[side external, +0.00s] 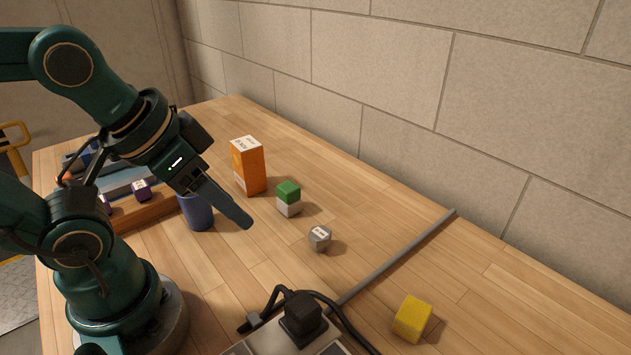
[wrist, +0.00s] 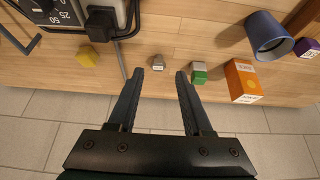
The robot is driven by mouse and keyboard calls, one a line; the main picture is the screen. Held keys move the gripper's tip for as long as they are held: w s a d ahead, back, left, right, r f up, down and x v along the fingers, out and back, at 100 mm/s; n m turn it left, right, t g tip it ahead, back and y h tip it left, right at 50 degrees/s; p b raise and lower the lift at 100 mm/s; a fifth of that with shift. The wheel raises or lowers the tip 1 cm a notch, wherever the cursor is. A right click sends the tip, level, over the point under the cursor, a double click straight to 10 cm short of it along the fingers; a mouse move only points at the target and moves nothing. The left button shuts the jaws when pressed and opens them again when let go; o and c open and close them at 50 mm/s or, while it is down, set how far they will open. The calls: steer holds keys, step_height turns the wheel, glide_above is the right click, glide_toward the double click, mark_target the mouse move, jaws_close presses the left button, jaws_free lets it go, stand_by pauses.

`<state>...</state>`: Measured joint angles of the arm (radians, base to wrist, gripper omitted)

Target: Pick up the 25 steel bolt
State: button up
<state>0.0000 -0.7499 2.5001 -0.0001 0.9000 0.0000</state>
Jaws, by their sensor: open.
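A small grey steel bolt piece (side external: 320,239) with a white label on top stands on the wooden table in the side view. Its label is too small to read. In the wrist view, the bolt (wrist: 158,63) appears just beyond the fingertips, between their lines. My gripper (side external: 244,221) is open and empty, in the air to the left of the bolt and above the table. In the wrist view, my gripper's two fingers (wrist: 160,75) are spread apart with nothing between them.
A green-and-white block (side external: 288,199), an orange box (side external: 249,166) and a blue cup (side external: 197,212) stand behind and left of the bolt. A grey strip (side external: 395,262) crosses the table to its right. A yellow block (side external: 412,319) and black cord (side external: 348,322) are nearer the camera.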

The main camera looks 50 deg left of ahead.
steer(key=o, duration=0.6)
